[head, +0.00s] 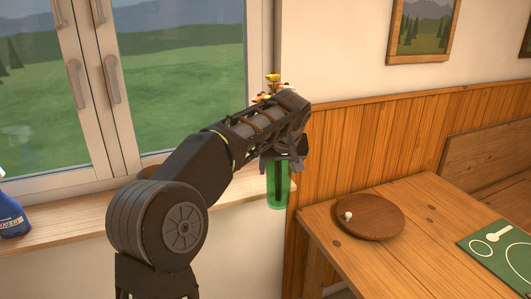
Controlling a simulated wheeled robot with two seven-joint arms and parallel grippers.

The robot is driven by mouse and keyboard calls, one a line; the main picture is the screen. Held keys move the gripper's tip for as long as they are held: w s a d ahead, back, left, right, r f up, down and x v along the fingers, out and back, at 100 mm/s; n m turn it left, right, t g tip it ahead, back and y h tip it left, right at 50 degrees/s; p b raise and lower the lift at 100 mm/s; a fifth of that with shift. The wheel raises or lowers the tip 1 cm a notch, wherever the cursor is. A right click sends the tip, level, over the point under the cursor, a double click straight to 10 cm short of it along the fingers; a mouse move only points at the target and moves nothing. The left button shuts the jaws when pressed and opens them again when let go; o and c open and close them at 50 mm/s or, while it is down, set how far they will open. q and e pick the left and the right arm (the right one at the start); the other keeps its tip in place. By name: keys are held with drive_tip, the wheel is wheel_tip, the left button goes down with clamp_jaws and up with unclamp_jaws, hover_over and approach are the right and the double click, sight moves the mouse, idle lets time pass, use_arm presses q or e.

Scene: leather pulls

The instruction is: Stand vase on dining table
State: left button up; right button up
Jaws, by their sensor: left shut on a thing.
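The vase (278,192) is a green, see-through cylinder. My left gripper (283,164) is shut on it from above and hides its upper part. Yellow and orange flowers (272,84) show above and behind the gripper; their stems are hidden. The vase appears upright, held in the air just left of the dining table (330,240). The wooden dining table fills the lower right. My right gripper is not in view.
A round brown plate (378,222) with a small white object (348,216) lies on the table. A green placemat (490,248) with white shapes lies farther right. A blue bottle (12,216) stands on the windowsill (75,225). A wooden bench (490,160) stands behind the table.

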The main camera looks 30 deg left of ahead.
use_arm(q)
drive_tip(key=s+d+f+m+h, duration=0.2)
drive_tip(key=s+d+f, duration=0.3)
drive_tip(key=d+f, duration=0.4)
drive_tip(key=s+d+f+m+t+h, duration=0.1)
drive_tip(key=s+d+f+m+h, duration=0.1)
drive_tip(key=s+d+f+m, duration=0.3)
drive_tip(key=d+f, duration=0.4)
drive_tip(key=f, duration=0.3)
drive_tip(key=shift+d, duration=0.35)
